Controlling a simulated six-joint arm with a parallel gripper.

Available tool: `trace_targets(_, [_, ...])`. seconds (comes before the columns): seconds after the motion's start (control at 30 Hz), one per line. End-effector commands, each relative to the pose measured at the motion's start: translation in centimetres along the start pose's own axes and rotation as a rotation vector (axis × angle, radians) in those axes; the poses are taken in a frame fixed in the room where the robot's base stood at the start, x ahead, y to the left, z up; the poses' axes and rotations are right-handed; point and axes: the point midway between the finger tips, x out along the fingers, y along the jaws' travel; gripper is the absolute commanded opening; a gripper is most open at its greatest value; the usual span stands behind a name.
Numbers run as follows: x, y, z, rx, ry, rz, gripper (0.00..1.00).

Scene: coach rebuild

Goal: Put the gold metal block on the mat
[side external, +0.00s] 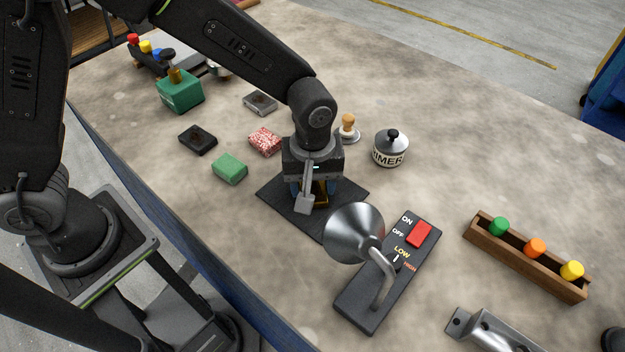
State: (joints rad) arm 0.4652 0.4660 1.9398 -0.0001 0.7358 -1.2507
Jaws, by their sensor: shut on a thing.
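The black mat (346,188) lies flat in the middle of the table. My gripper (318,195) is directly over the mat, pointing down, with its fingers low near the mat's surface. It is shut on the gold metal block (322,198), which shows only as a small gold patch between the fingers. The fingers and gripper body hide most of the block. I cannot tell whether the block touches the mat.
A lamp (354,232) on a switch panel (352,309) stands close in front. A timer (390,148) and a wooden-topped stamp (347,129) are behind right. A green block (230,168) and a red speckled block (265,141) lie left. A wooden rack (527,258) is at right.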

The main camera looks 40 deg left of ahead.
Motion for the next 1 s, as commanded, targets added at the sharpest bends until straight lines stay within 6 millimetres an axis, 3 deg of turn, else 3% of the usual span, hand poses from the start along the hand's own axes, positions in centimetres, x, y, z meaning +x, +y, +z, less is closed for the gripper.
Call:
trace_targets(0.13, [0.3, 0.0, 0.0, 0.0, 0.0, 0.001, 0.17])
trace_targets(0.17, [0.3, 0.0, 0.0, 0.0, 0.0, 0.0, 0.56])
trace_targets(0.4, [0.2, 0.0, 0.0, 0.0, 0.0, 0.0, 0.78])
trace_targets(0.73, [-0.3, 0.1, 0.0, 0.0, 0.001, 0.003, 0.78])
trace_targets(1.0, [-5.2, 0.1, 0.0, 0.0, 0.002, 0.006, 0.78])
